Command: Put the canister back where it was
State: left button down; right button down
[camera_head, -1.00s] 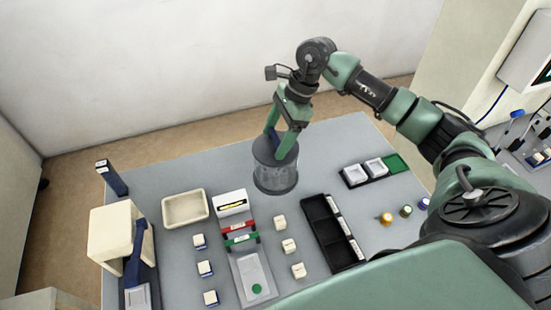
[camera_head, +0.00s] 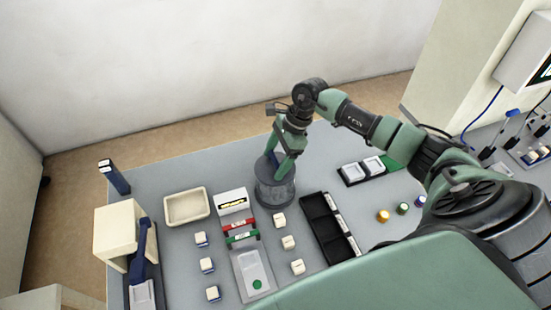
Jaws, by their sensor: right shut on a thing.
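The canister (camera_head: 275,193) is a grey, see-through cylinder with a darker lid. My right gripper (camera_head: 278,161) reaches down from above and is shut on the top of the canister. I cannot tell whether the canister's base touches the table. My left gripper is not in view.
Left of the canister are a cream tray (camera_head: 187,207) and a label box (camera_head: 232,202). A black compartment tray (camera_head: 329,228) stands to its right, with white cubes (camera_head: 288,243) in front. A tray with a green section (camera_head: 370,169) is at back right. Table behind the canister is clear.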

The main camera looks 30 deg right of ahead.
jog(key=shift+c, duration=0.7)
grip_release()
